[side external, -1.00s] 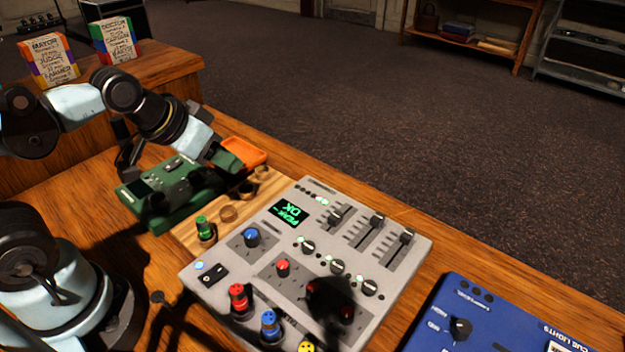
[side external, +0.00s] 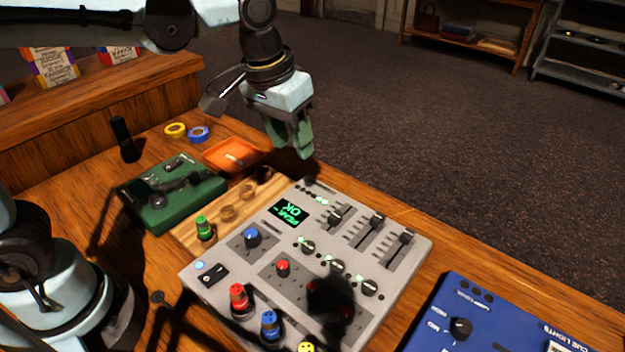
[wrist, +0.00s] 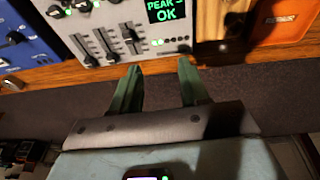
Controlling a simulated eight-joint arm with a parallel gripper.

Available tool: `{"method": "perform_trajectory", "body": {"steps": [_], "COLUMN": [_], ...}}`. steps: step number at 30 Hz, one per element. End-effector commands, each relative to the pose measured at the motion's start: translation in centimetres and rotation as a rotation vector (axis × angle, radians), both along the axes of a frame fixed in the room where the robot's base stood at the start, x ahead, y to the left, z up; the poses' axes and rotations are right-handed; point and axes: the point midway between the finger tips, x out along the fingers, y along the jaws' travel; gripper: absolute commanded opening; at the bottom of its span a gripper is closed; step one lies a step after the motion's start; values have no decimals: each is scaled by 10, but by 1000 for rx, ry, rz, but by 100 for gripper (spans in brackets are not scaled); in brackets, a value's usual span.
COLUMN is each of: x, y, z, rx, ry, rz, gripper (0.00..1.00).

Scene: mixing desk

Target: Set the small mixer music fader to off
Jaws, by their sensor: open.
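The small grey mixer (side external: 225,292) lies on the wooden desk with a lit "OK" screen. Three black fader caps sit in its slots: a left one (side external: 335,216), a middle one (side external: 377,219) and a right one (side external: 406,236). The middle and right caps are at the back end of their slots; the left cap is further forward. Their labels are too small to read, so I cannot tell which is music. My gripper (side external: 296,146) is open and empty, above the mixer's back-left corner. In the wrist view its green fingers (wrist: 158,78) are apart from the faders (wrist: 130,35).
A green box (side external: 172,205), an orange tray (side external: 222,150) and a wooden strip with a green-topped peg (side external: 204,228) are left of the mixer. A blue cue-light box (side external: 490,310) is at right. Knobs and coloured plugs crowd the mixer's front.

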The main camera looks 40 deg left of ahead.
Motion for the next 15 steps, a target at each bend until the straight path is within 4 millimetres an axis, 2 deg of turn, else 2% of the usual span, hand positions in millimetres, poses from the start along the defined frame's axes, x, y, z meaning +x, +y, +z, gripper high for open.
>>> {"method": "perform_trajectory", "body": {"steps": [1,6,10,15], "x": [8,22,27,29], "y": [-14,-49,-66,-74], "z": [0,-5,-10,-14], "rx": [5,31,48,59], "ry": [37,144,194,219], "rz": [-7,-5,-2,0], "gripper": [45,45,45,45]}}
